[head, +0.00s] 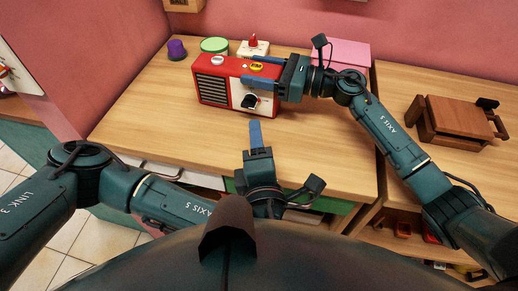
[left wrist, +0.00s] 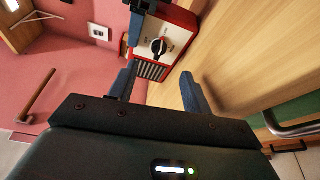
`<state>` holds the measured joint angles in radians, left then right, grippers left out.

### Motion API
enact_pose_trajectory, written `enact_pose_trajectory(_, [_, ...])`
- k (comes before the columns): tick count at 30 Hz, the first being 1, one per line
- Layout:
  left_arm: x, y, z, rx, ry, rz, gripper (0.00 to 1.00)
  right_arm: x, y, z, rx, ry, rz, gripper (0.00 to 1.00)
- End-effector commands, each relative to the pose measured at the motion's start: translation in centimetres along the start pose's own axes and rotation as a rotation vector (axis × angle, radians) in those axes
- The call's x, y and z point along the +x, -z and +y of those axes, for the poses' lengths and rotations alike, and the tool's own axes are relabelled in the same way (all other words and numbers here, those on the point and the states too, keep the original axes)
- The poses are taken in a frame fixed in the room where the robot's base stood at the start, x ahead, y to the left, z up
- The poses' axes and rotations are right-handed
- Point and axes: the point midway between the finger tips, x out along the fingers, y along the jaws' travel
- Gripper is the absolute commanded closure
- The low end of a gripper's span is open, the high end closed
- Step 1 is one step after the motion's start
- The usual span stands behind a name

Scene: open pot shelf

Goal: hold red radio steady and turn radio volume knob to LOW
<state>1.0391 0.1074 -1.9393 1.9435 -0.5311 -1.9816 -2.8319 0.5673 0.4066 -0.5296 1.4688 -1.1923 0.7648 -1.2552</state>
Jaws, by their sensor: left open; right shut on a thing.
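The red radio (head: 212,73) stands upright at the back of the wooden table, with a speaker grille on its left and a white panel on its right. Its black volume knob (head: 250,101) is on that panel; I cannot read its setting. My right gripper (head: 252,70) is shut on the radio's right end, one finger along the back and one along the front. My left gripper (head: 255,131) is open and empty, in front of the radio and apart from it. In the left wrist view the knob (left wrist: 159,46) lies beyond and between the open fingers (left wrist: 158,88).
Behind the radio are a purple item (head: 177,49), a green-lidded tin (head: 214,45), a white box with a red top (head: 253,48) and a pink box (head: 347,52). A brown wooden object (head: 455,119) sits at right.

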Motion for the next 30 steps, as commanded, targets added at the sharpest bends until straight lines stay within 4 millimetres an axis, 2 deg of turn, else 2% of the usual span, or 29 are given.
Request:
enact_pose_trajectory(1, [-0.7, -0.1, -0.2, -0.002, 0.007, -0.002, 0.51, 0.0, 0.0, 0.0, 0.000, 0.001, 0.001, 0.87])
enact_pose_trajectory(6, [-1.9, 0.0, 0.0, -0.002, 0.002, -0.001, 0.51, 0.0, 0.0, 0.0, 0.000, 0.001, 0.001, 0.87])
enact_pose_trajectory(16, [-2.1, 0.0, 0.1, 0.000, -0.001, 0.000, 0.51, 0.0, 0.0, 0.0, 0.000, 0.000, 0.001, 0.87])
enact_pose_trajectory(17, [-2.1, 0.0, 0.1, 0.000, -0.001, 0.000, 0.51, 0.0, 0.0, 0.0, 0.000, 0.000, 0.001, 0.40])
enact_pose_trajectory(25, [-2.1, 0.0, 0.1, 0.000, -0.001, 0.000, 0.51, 0.0, 0.0, 0.0, 0.000, 0.000, 0.000, 0.17])
enact_pose_trajectory(30, [-2.1, 0.0, 0.1, 0.000, -0.001, 0.000, 0.51, 0.0, 0.0, 0.0, 0.000, 0.000, 0.000, 0.17])
